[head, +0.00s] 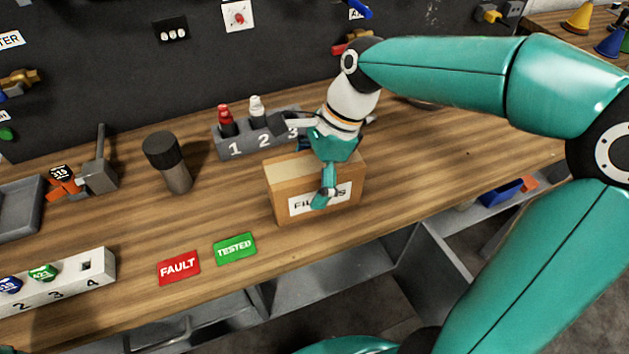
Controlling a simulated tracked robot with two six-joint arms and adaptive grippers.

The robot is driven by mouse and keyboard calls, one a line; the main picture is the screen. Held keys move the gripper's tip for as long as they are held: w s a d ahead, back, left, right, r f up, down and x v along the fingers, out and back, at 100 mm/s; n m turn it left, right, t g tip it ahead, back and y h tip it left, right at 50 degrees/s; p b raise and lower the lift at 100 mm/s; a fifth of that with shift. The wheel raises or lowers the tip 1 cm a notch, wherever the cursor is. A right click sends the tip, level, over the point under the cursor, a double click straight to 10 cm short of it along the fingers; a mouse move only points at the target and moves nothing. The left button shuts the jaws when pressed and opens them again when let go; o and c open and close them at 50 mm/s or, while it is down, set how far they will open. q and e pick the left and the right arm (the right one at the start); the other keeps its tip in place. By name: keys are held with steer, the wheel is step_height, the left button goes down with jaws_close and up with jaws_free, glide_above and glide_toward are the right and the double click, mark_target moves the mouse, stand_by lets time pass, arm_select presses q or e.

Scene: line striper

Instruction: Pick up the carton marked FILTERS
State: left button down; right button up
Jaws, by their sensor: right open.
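The carton marked FILTERS (276,195) is a tan cardboard box standing on the wooden bench near its front edge. Its white label faces me, and the middle letters are hidden by my finger. My right gripper (326,168) is open above the carton and points down at it. One teal finger reaches down in front of the label face. The other finger is mostly hidden behind the gripper and carton, so I cannot tell whether either one touches the box. My left gripper is out of view.
A grey numbered holder (236,148) with red and white bottles stands close behind the carton. A dark cylinder (168,163) stands to the left. Red FAULT (179,268) and green TESTED (235,248) plates lie front left. The bench right of the carton is clear.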

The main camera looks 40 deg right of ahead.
steer(key=shift+f, duration=0.25)
stand_by(0.3)
steer(key=shift+s, duration=0.1)
steer(key=c, duration=1.4)
